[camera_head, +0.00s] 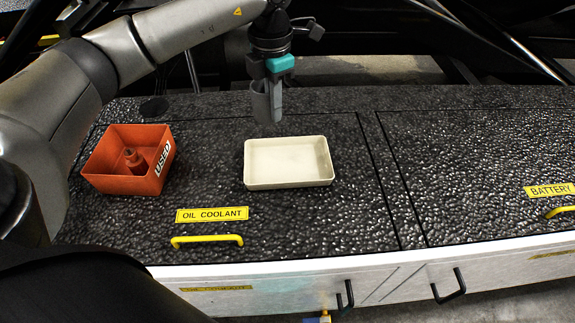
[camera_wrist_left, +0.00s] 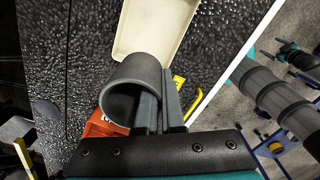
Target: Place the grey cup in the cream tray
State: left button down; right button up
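The grey cup (camera_head: 261,106) hangs from my left gripper (camera_head: 272,98), above the bed panel just behind the cream tray (camera_head: 289,184). In the left wrist view the cup (camera_wrist_left: 137,76) is tilted, with its open mouth partly facing the camera. The fingers of my left gripper (camera_wrist_left: 160,108) are closed on the cup's wall at its right side. The cream tray (camera_wrist_left: 150,30) is empty in the head view and lies beyond the cup in the wrist view. My right gripper is not in view.
An orange-red box (camera_head: 103,172) marked USED, with a post inside, stands left of the tray. A yellow handle (camera_head: 207,240) and an OIL COOLANT label (camera_head: 212,214) lie in front. The dark textured panel right of the tray is clear.

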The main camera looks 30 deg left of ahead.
pick_arm(q)
jog(key=n, duration=0.1)
jog(key=r+n, duration=0.1)
jog(key=n, duration=0.1)
jog(key=shift+w+a+r, duration=0.35)
jog(key=shift+w+r, duration=0.05)
jog(key=b, duration=0.2)
send_over(276, 172)
notch_tip(276, 172, down, 16)
jog(key=shift+r, duration=0.15)
jog(key=shift+f+b, duration=0.45)
jog(key=shift+f, duration=1.65)
jog(key=shift+f, duration=0.1)
jog(key=c, duration=1.5)
grip_release()
jog(key=shift+f, duration=0.15)
jog(key=o, duration=0.5)
jog(key=shift+c, duration=0.2)
